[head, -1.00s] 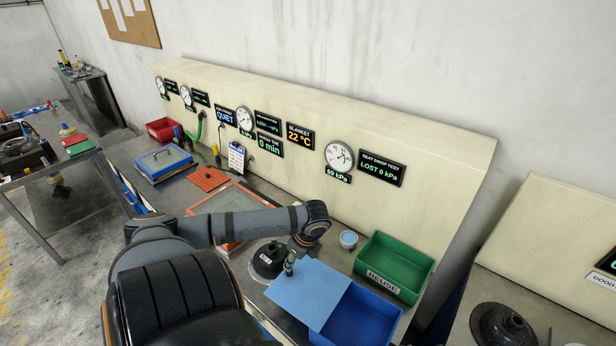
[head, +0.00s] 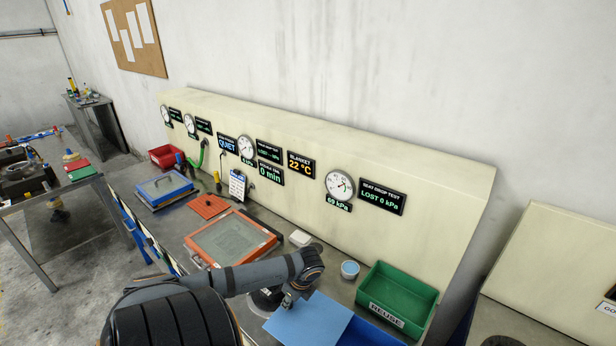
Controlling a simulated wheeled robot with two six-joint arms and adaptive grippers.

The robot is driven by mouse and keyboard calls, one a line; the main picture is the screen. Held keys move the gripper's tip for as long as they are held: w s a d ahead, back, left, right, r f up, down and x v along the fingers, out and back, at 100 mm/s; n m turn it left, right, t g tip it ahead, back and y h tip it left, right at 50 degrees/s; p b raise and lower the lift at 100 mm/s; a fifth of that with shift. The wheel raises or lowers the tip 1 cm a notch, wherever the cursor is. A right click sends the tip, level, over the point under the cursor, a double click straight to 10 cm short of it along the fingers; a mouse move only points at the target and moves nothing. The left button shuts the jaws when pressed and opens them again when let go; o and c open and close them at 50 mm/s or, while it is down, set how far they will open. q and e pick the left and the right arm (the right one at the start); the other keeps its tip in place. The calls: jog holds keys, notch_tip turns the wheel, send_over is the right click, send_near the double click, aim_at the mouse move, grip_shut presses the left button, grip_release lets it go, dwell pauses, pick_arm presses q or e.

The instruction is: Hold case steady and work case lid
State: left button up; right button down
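A blue open-topped case (head: 372,334) stands at the bottom edge of the view, partly cut off. A flat light-blue panel, which looks like its lid (head: 312,325), covers its left side and reaches past it to the left. My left gripper (head: 287,303) points down at the far left edge of this panel. Its fingertips are small and partly hidden, so I cannot tell whether they grip or touch the panel. My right gripper is not in view.
A green REUSE bin (head: 395,297) stands right of the case, with a small light-blue cup (head: 350,270) nearby. An orange-framed panel (head: 232,240) lies farther left. A gauge wall (head: 420,180) closes the back.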

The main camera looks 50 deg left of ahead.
pick_arm(q)
grip_shut()
jog(key=shift+s+a, duration=0.15)
jog(key=shift+a, duration=0.3)
jog(key=o, duration=0.8)
grip_release()
jog(key=shift+v, duration=6.05)
jog(key=shift+d, duration=0.1)
